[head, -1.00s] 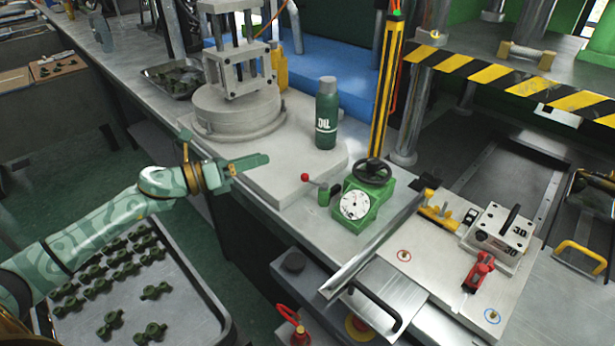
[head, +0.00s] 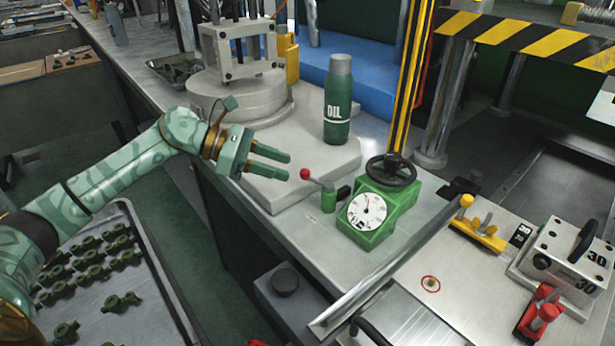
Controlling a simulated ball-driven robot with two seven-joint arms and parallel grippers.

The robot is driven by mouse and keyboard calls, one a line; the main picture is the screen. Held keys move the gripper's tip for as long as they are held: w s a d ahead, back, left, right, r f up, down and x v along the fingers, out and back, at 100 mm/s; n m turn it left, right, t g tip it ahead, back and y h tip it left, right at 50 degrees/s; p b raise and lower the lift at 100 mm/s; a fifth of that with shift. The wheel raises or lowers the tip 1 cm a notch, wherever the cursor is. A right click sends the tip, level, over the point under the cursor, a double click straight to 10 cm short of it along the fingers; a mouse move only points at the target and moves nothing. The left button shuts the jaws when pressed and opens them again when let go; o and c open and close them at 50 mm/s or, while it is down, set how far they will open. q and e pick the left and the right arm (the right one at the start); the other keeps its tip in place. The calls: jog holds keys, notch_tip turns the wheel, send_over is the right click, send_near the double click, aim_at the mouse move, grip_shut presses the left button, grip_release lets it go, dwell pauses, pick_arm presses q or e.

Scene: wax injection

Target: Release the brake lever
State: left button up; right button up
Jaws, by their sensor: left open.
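A small lever with a red ball knob (head: 306,174) sits on a green post (head: 328,198) on the bench, beside the green dial unit; I take it as the brake lever. Its arm slants from the post up to the left. My left gripper (head: 289,166) comes in from the left and is open, its two fingers apart and pointing at the red knob. The fingertips are just left of the knob, with a small gap and nothing between them. My right gripper is not in view.
The green dial unit (head: 372,212) with a black handwheel (head: 391,171) stands right of the lever. A yellow-black post (head: 411,75) rises at the back. A tray (head: 118,285) of dark parts lies lower left.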

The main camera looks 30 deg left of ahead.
aim_at(305, 170)
pick_arm(q)
jog(key=b+x, duration=0.1)
jog(key=x, duration=0.5)
jog(key=shift+d, duration=0.2)
